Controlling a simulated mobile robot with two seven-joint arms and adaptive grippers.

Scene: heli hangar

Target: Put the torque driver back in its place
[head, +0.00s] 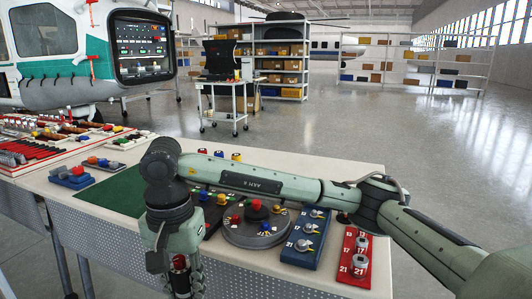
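My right gripper (179,278) points down at the bottom of the head view, in front of the white table's front edge. A red and black handled tool, which looks like the torque driver (179,263), stands upright between its fingers. The gripper appears shut on it; the fingertips and the tool's lower end are cut off by the frame. My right arm crosses the table and hides part of it. A green mat (118,193) lies on the table at left of the gripper. My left gripper is not in view.
A grey round dial base (258,232) with coloured knobs, a blue numbered block (303,252) and a red numbered block (355,272) stand on the table's right side. A tool tray (38,160) and a blue block (72,180) are at left. A helicopter stands behind.

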